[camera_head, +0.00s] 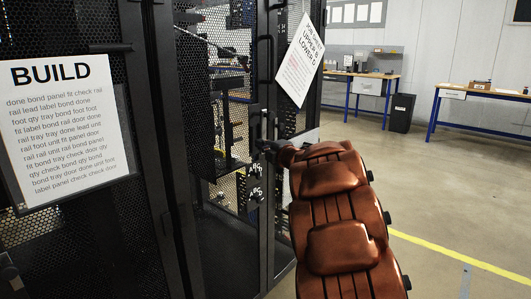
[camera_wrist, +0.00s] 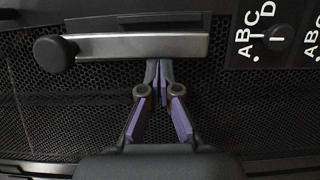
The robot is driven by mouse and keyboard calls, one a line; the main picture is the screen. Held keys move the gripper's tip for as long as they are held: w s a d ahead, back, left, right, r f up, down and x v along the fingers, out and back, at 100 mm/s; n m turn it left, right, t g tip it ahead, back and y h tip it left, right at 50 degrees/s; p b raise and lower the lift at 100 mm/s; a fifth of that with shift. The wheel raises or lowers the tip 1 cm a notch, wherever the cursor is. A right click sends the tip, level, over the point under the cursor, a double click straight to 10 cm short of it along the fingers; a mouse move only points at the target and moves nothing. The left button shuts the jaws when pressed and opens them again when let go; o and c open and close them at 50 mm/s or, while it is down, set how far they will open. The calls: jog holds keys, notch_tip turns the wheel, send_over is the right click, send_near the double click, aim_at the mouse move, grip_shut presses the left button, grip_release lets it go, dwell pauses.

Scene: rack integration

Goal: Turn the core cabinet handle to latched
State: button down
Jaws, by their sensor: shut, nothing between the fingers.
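The handle (camera_wrist: 140,47) is a silver bar that lies level across the wrist view, with a black knob (camera_wrist: 52,52) at its left end. It sits on a dark mesh cabinet door (camera_wrist: 60,115). My gripper (camera_wrist: 160,66) is shut and empty, its fingertips just below the bar near its middle-right. I cannot tell whether they touch the bar. In the head view my gripper (camera_head: 262,146) is at the cabinet door, at the end of my arm. The handle is too small and dark to make out there.
A black dial (camera_wrist: 281,39) with white letters is right of the handle. The door with the tilted paper sheet (camera_head: 300,60) stands ajar. A mesh panel with a BUILD sheet (camera_head: 62,130) is at the left. Workbenches (camera_head: 485,95) and a bin (camera_head: 401,112) stand far behind; floor at right is clear.

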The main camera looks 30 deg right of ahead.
jog(key=shift+d, duration=0.1)
dwell(0.5)
jog(key=s+a, duration=0.3)
jog(key=s, duration=0.8)
jog(key=shift+a+b, duration=0.2)
jog(key=shift+b, duration=0.25)
